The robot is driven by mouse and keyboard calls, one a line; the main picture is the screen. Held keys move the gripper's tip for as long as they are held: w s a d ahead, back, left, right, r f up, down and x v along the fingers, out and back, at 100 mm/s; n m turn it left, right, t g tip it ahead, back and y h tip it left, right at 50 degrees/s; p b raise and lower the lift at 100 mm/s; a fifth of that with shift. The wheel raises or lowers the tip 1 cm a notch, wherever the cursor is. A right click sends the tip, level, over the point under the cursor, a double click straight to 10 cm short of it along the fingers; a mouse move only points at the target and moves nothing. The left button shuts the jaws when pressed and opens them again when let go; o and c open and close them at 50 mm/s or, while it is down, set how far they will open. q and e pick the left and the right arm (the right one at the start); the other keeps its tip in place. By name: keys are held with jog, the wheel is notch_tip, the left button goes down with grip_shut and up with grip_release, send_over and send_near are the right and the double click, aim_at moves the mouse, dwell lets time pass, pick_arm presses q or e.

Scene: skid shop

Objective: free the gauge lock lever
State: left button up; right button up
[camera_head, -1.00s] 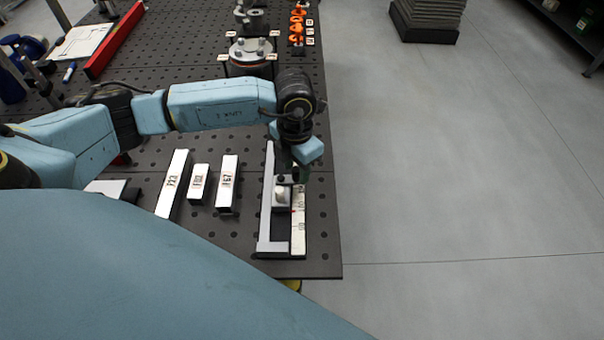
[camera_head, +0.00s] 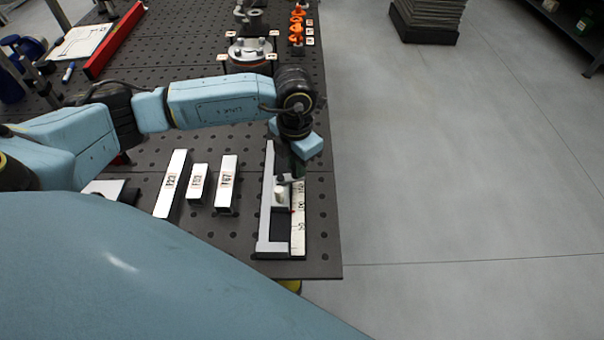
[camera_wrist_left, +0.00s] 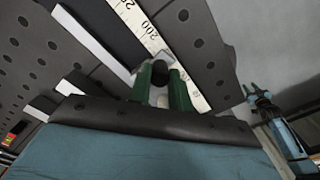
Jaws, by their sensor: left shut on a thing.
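The gauge lies on the bench near its right edge, with a grey L-shaped fence (camera_head: 266,205) and a white numbered scale (camera_head: 298,232). A slider with a pale round knob (camera_head: 280,194) sits between them. My left gripper (camera_head: 297,174) is low over the far part of the slider. In the left wrist view its green fingers (camera_wrist_left: 160,82) are shut on a small black knob (camera_wrist_left: 160,68), seemingly the lock lever, beside the scale (camera_wrist_left: 150,38). In the head view the gripper hides this knob. My right gripper (camera_wrist_left: 256,94) shows small at the right of the wrist view, fingers apart and empty.
Several labelled metal blocks (camera_head: 227,180) stand left of the gauge. A flanged part (camera_head: 250,52) and orange clamps (camera_head: 297,25) are farther back. Open floor (camera_head: 450,180) lies right of the bench edge.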

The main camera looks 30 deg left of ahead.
pick_arm(q)
jog(key=shift+a, duration=0.1)
jog(key=shift+w+a, duration=0.2)
jog(key=shift+a, duration=0.15)
jog(key=shift+a+b, duration=0.1)
jog(key=shift+b, duration=0.25)
jog(key=shift+w+a, duration=0.1)
jog(key=shift+a, duration=0.25)
